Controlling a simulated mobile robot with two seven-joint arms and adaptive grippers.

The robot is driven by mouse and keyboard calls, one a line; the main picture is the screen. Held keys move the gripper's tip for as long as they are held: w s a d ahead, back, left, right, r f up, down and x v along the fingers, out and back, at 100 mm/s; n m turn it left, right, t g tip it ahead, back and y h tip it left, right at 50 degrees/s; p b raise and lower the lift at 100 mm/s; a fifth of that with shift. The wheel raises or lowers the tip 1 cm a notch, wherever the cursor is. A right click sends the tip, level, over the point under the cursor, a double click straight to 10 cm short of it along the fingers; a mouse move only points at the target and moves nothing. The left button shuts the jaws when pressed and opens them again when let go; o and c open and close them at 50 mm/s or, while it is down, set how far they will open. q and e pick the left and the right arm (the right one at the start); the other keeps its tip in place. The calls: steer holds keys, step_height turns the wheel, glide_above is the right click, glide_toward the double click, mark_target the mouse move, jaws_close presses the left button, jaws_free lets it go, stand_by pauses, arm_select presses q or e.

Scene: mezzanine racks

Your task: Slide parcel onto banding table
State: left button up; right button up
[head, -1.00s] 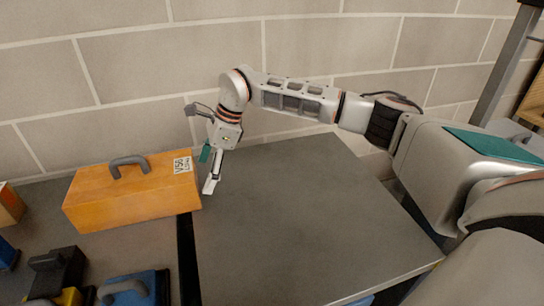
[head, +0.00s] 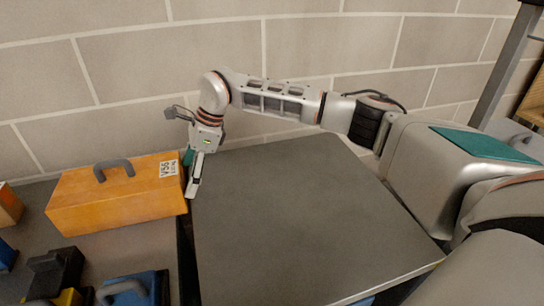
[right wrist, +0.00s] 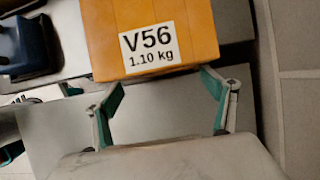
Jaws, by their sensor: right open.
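The parcel is an orange box (head: 115,205) with a grey handle on top and a white label. It lies on the left grey surface (head: 120,250), its right end close to the dark gap beside the right grey table (head: 300,220). No mark tells which is the banding table. My right gripper (head: 193,188) is at the parcel's right end, pointing down. In the right wrist view the open fingers (right wrist: 163,82) face the parcel's end (right wrist: 150,30), labelled V56, 1.10 kg. Nothing is between them; contact is unclear. My left gripper is out of view.
Several other handled boxes stand at lower left, among them a black one (head: 55,268) and a blue one (head: 140,290). Another orange box (head: 8,207) is at the left edge. A block wall (head: 300,40) runs behind. The right table's top is bare.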

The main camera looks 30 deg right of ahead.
mark_target(161, 169)
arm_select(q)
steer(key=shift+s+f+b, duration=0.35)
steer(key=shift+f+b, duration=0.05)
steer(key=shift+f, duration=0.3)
arm_select(e)
steer(key=shift+w+a, duration=0.3)
steer(key=shift+a, duration=0.65)
steer(key=shift+w+a, duration=0.25)
steer(key=shift+a, duration=0.75)
steer(key=shift+w+a, duration=0.3)
steer(key=shift+a, duration=0.65)
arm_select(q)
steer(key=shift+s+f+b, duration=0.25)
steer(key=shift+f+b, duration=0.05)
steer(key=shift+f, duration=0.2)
arm_select(e)
steer(key=shift+w+a, duration=0.15)
steer(key=shift+a, duration=0.45)
steer(key=shift+w+a, duration=0.15)
steer(key=shift+a, duration=0.45)
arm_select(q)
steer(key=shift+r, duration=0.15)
arm_select(e)
steer(key=shift+d, duration=0.1)
